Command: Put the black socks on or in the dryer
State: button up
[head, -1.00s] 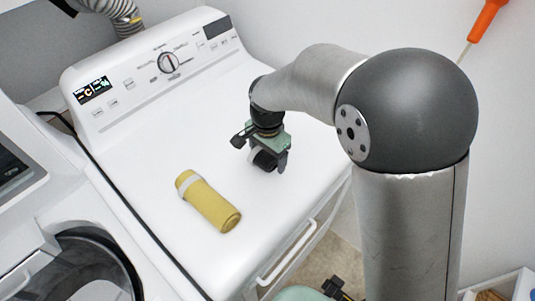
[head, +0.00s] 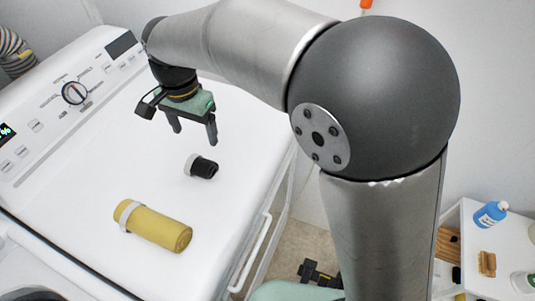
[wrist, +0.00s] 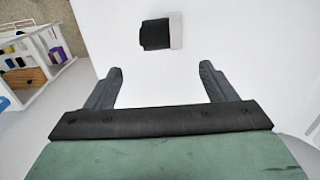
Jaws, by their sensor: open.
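The black socks (head: 203,167) are a small dark roll with a pale band at one end. They lie on the white top of the dryer (head: 105,165). In the wrist view the socks (wrist: 155,35) lie beyond the fingertips, apart from them. My gripper (head: 195,139) is open and empty above the dryer top, up and slightly left of the socks in the head view. Both fingers of my gripper (wrist: 158,80) show in the wrist view with white surface between them.
A yellow roll with a pale band (head: 155,226) lies on the dryer top, left of and nearer than the socks. The dryer's control panel (head: 75,93) rises at the back. A white shelf (head: 500,262) with a blue bottle (head: 490,214) stands at the right. Dryer top around the socks is clear.

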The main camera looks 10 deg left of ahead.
jog(key=d+n, duration=0.1)
jog(key=d, duration=2.5)
jog(key=s+d+f, duration=0.2)
jog(key=s+d, duration=0.3)
jog(key=d, duration=0.1)
jog(key=s+d+f+n, duration=0.1)
jog(key=s+d+f, duration=0.1)
jog(key=s+d, duration=0.3)
jog(key=shift+s+d+f+t, duration=0.15)
jog(key=shift+d+f+t, duration=0.2)
jog(key=shift+d, duration=0.7)
jog(key=shift+r, duration=0.1)
